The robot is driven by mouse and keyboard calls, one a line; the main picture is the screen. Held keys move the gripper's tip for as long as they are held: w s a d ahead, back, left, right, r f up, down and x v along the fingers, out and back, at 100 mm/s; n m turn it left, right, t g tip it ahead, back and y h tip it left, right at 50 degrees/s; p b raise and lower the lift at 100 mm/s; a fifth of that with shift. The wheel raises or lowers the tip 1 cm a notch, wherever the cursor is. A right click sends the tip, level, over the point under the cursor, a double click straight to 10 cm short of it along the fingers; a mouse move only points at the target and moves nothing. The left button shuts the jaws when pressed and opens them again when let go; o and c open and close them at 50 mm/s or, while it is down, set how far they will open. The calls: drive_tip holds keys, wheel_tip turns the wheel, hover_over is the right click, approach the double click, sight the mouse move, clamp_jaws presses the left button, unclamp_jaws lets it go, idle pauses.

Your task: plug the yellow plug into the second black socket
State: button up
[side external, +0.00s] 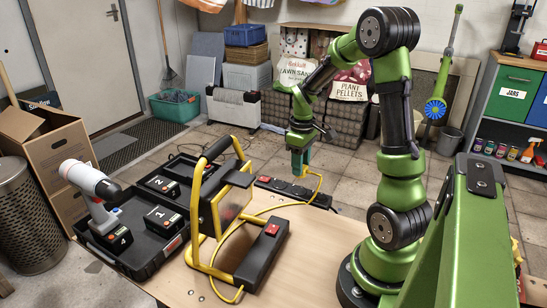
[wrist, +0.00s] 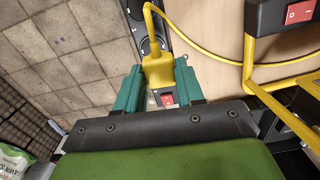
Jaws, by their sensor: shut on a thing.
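My gripper (side external: 299,163) points down over the black power strip (side external: 318,198) on the wooden table. In the wrist view its teal fingers (wrist: 160,88) are shut on the yellow plug (wrist: 157,68), one on each side. The plug's yellow cord leaves it toward the top of that view. The power strip (wrist: 134,12) runs under the plug, with round black sockets (wrist: 150,47) beside it and a red switch (wrist: 168,99) near the fingers. The plug hides part of the strip. I cannot tell whether it touches a socket.
A yellow-framed work lamp (side external: 196,220) with a black box and red switch (side external: 270,233) stands left of the strip; the cord loops across the table. A black case (side external: 130,240) with a drill (side external: 90,190) and numbered batteries lies further left.

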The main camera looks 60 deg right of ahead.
drive_tip(key=shift+w+d, duration=0.15)
drive_tip(key=shift+d, duration=0.55)
drive_tip(key=shift+w+r+n, duration=0.1)
drive_tip(key=shift+n, duration=0.2)
drive_tip(key=shift+f, duration=2.95)
drive_tip(key=shift+f, duration=0.6)
drive_tip(key=o, duration=1.1)
drive_tip(key=shift+c, duration=0.2)
